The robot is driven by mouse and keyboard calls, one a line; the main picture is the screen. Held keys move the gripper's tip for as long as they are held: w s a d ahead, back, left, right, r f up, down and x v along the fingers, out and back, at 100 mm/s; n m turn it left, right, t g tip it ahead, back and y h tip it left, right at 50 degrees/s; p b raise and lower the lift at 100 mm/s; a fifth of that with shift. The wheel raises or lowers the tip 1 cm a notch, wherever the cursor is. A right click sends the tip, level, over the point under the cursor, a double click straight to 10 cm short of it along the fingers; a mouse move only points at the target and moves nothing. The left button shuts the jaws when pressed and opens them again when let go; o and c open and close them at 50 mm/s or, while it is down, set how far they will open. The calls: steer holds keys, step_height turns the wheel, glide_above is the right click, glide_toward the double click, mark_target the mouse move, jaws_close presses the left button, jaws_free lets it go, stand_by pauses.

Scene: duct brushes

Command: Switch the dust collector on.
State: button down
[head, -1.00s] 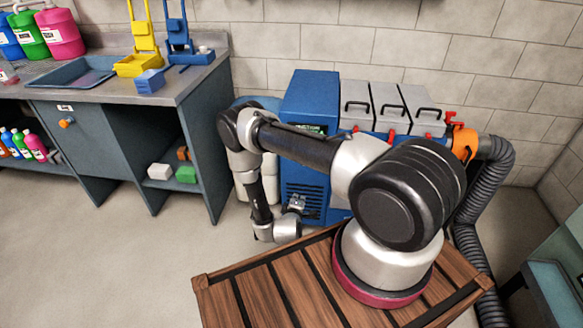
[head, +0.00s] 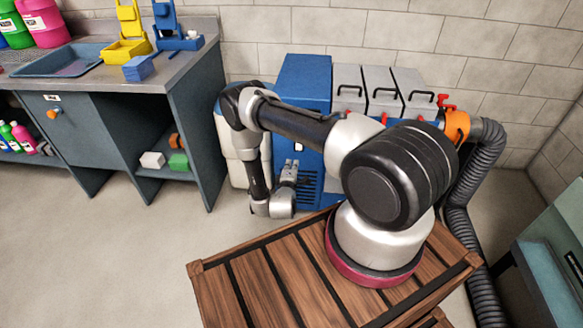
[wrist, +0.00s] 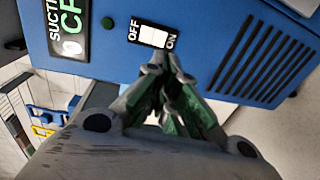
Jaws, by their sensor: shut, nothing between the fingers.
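The dust collector is a blue cabinet (head: 303,85) behind my arm. Its front fills much of the wrist view (wrist: 205,20), with a white rocker switch (wrist: 153,36) marked OFF at left and ON at right. I cannot tell which side is pressed. In the head view, a small white patch that looks like the switch (head: 298,147) shows just above my gripper (head: 289,170). In the wrist view my gripper (wrist: 167,60) is shut and empty, its fingertips at the switch's lower edge, towards ON. I cannot tell whether they touch it.
A small dark green round lamp or button (wrist: 108,22) sits left of the switch, beside a suction label (wrist: 68,25). Vent slots (wrist: 262,65) lie right. An orange coupling (head: 456,127) and grey hose (head: 470,180) run down the right. A workbench (head: 195,75) stands left, with open floor before it.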

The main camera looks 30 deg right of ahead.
steer(key=x, duration=0.9)
steer(key=shift+w+d, duration=0.2)
steer(key=shift+w, duration=0.15)
steer(key=shift+d+f, duration=0.1)
steer(key=shift+w+d, duration=0.1)
steer(key=shift+w, duration=0.15)
steer(key=shift+f, duration=0.1)
